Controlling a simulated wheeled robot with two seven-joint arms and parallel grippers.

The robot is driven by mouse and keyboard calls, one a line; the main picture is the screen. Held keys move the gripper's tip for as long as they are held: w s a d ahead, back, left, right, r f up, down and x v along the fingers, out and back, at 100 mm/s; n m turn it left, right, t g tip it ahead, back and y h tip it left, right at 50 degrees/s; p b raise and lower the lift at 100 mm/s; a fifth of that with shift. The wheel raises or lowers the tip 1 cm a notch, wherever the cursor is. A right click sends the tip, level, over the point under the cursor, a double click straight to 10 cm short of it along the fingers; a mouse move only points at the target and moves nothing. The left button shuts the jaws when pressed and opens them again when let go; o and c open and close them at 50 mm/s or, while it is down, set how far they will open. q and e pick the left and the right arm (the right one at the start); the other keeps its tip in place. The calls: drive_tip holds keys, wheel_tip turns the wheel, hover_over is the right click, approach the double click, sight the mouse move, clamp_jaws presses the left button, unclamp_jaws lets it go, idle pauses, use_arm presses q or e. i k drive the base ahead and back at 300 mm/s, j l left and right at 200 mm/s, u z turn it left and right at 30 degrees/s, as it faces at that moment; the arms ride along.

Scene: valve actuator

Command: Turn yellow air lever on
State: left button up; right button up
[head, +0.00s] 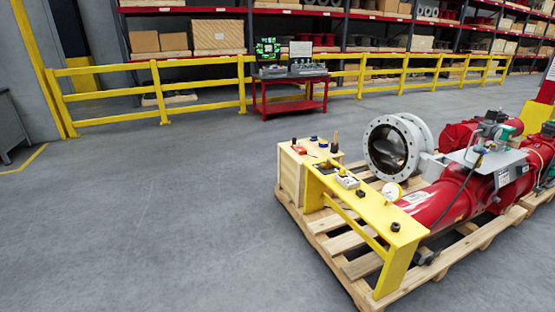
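A red valve actuator (448,198) lies on a wooden pallet at the right in the head view. A grey panel (487,162) with small fittings and a dark hose sits on top of it. The yellow air lever is too small for me to pick out with certainty among these fittings. A large grey flanged valve (391,147) stands behind the actuator's near end. Neither of my grippers is in view.
A yellow bench frame (375,215) holding small tools and a gauge (392,191) stands on the pallet (347,243) before the actuator. A wooden box (292,172) is beside it. A red cart (290,95) and yellow railing (155,92) stand behind. Floor at left is clear.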

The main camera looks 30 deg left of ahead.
sight(334, 162)
drive_tip(key=u, duration=0.4)
drive_tip(key=i+j+z, duration=0.35)
drive_tip(key=i, duration=0.65)
drive_tip(key=i+j+z, duration=0.35)
drive_tip(key=i+j, duration=0.45)
drive_tip(key=i+j+z, duration=0.35)
drive_tip(key=i+j, duration=0.6)
